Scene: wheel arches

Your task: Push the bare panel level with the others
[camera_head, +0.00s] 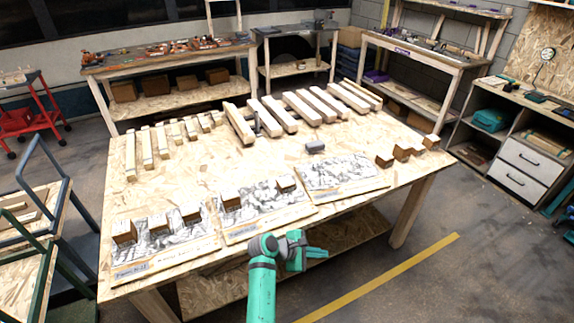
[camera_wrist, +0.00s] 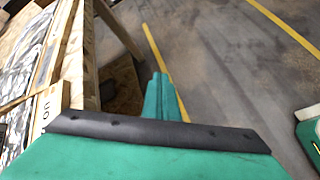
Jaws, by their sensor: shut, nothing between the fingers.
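Three picture panels lie along the front of the wooden table (camera_head: 240,265). The left panel (camera_head: 180,238) bears several small wooden blocks and the middle panel (camera_head: 262,212) bears two. The right panel (camera_head: 343,173) is bare, with no blocks on it. Its near edge looks slightly farther back than the middle panel's; the exact offset is hard to tell. My gripper (camera_head: 318,253) is shut and empty, beyond the table's front edge and apart from the panels. Its green fingers (camera_wrist: 160,80) point over the floor in the wrist view, with a panel partly visible at left.
A small dark grey block (camera_head: 315,147) lies behind the bare panel. Wooden bars (camera_head: 270,115) lie in rows at the back. Loose blocks (camera_head: 402,152) sit at the table's right end. A lower shelf (camera_head: 340,240) is under the tabletop. The floor to the right is open.

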